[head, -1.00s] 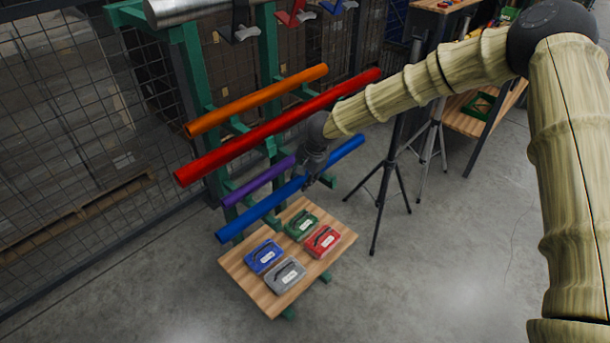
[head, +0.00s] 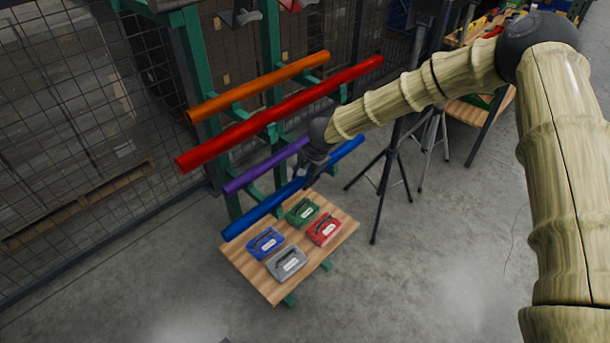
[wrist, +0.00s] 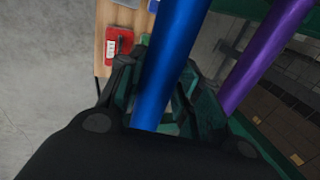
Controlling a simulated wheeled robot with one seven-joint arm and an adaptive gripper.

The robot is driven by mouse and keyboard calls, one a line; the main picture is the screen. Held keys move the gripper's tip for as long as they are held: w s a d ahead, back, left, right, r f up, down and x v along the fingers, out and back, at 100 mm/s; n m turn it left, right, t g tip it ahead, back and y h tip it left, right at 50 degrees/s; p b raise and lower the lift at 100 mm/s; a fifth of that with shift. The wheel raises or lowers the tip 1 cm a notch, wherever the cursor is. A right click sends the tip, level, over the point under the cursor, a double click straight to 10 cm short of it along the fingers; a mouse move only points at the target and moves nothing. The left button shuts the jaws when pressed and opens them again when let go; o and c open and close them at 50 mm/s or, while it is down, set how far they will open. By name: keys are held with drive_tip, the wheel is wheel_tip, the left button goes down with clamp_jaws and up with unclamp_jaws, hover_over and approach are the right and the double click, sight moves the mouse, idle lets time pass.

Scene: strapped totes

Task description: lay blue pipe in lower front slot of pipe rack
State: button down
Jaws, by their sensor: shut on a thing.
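The blue pipe (head: 265,210) runs slantwise at the front of the green pipe rack (head: 188,70), at the level of its lower arms. My gripper (head: 309,178) is shut on the pipe near its middle. In the wrist view the blue pipe (wrist: 166,65) passes between the fingers (wrist: 155,100). A purple pipe (head: 265,165) lies on the lower arms behind the blue one and also shows in the wrist view (wrist: 262,55). Whether the blue pipe touches the lower arms is hard to tell.
A red pipe (head: 280,113) and an orange pipe (head: 258,87) lie on the upper arms. A wooden shelf (head: 270,285) below holds several small cases. A black tripod (head: 390,165) stands right of the rack. The floor in front is clear.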

drive_tip(key=c, duration=0.9)
unclamp_jaws()
drive_tip(key=v, duration=1.2)
drive_tip(key=s+d+f+n+h, duration=0.2)
drive_tip(key=s+d+f, duration=0.3)
drive_tip(key=s+f, duration=0.6)
drive_tip(key=s+d+f+n+h, duration=0.2)
drive_tip(key=s+d+f, duration=0.3)
drive_tip(key=s+f, duration=0.5)
drive_tip(key=s+d+f+n+g, duration=0.1)
drive_tip(key=s+d+f, duration=0.1)
drive_tip(key=s, duration=0.7)
drive_tip(key=s+d+f+n+y, duration=0.1)
drive_tip(key=s+d+f+n, duration=0.1)
drive_tip(key=s, duration=0.6)
drive_tip(key=s+d+f+n+g, duration=0.1)
drive_tip(key=s+d+f, duration=0.2)
drive_tip(key=s, duration=0.6)
drive_tip(key=shift+s+d+f+n+g, duration=0.15)
drive_tip(key=shift+d, duration=0.45)
drive_tip(key=shift+s+d+f+n+g, duration=0.15)
drive_tip(key=shift+d, duration=0.4)
